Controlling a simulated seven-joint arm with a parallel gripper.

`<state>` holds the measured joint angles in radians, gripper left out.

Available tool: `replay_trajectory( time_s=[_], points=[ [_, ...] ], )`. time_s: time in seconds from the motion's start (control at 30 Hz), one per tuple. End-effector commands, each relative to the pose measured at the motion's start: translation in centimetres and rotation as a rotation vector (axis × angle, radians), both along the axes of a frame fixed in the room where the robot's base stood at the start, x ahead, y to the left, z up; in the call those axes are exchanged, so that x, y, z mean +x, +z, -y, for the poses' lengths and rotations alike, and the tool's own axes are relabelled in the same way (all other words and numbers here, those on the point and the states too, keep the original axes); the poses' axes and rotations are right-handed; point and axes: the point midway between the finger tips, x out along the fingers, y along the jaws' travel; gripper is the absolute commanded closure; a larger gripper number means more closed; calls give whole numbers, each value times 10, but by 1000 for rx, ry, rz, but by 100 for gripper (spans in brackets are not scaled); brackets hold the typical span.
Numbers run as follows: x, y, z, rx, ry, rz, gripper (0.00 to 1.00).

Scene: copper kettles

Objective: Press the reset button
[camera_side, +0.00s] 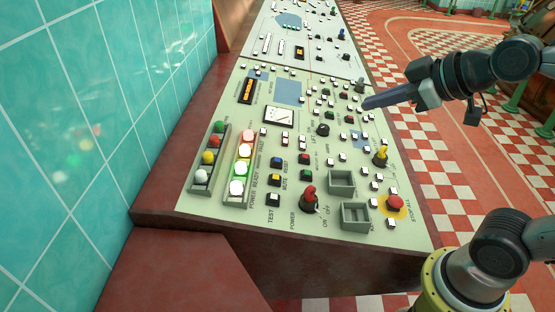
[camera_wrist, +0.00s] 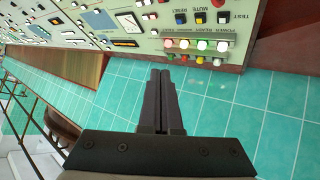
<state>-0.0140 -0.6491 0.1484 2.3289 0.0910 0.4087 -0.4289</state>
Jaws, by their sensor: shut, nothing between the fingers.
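The reset button is a blue button in a black housing on the pale green control panel. In the side view, the reset button (camera_side: 277,162) is left of its RESET label, above the yellow mute button (camera_side: 275,180) and the white test button (camera_side: 273,199). In the wrist view, the reset button (camera_wrist: 180,18) is near the top edge. My gripper (camera_side: 368,103) is over the panel's right part in the side view, up and right of the reset button and apart from it. In the wrist view, my gripper (camera_wrist: 160,72) is shut and empty.
Colored lamps (camera_side: 238,188) stand in a row left of the buttons. A red stop button (camera_side: 395,203), toggle switches (camera_side: 309,200) and two grey boxes (camera_side: 341,183) occupy the panel's near right. A teal tiled wall (camera_side: 80,120) rises along the left.

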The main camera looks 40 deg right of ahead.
Motion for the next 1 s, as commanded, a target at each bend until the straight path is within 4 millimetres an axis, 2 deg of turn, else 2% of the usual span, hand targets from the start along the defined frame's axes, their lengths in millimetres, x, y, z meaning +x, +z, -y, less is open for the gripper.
replay_trajectory(
  time_s=[0.03, 0.13, 0.2, 0.3, 0.4, 0.5, 0.6, 0.7, 1.0],
  points=[
    [24, 2, -2, -29, 29, 32, 100],
    [68, 4, -6, -94, 76, 108, 100],
    [100, -3, -9, -138, 101, 144, 100],
    [140, -22, -13, -196, 127, 173, 100],
    [166, -51, -18, -227, 141, 166, 100],
    [177, -79, -22, -227, 147, 128, 100],
    [180, -101, -26, -224, 157, 87, 100],
    [179, -114, -28, -224, 166, 61, 100],
    [178, -119, -31, -224, 172, 49, 100]
  ],
)
